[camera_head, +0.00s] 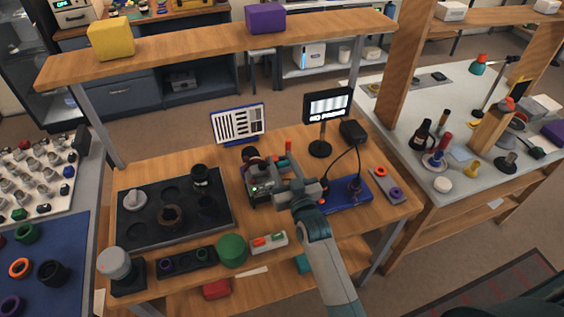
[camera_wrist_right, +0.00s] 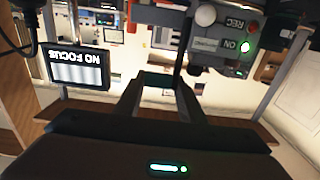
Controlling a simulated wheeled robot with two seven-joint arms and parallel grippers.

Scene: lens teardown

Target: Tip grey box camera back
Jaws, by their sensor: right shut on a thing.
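The grey box camera (camera_head: 260,190) is on the wooden workbench, right of the black parts tray, with a green light on its front. In the right wrist view the camera (camera_wrist_right: 222,50) appears upside down at the upper right, with REC and ON labels and a lit green lamp. My right gripper (camera_head: 284,187) reaches in from the front right and is closed at the camera's right side. In the wrist view its fingers (camera_wrist_right: 160,82) converge beside the camera body. The exact contact is partly hidden by the fingers. My left gripper is in neither view.
A small monitor (camera_head: 328,106) reading NO FOCUS stands behind, beside a test chart (camera_head: 238,123). A blue base (camera_head: 345,196) with a cable is close on the right.

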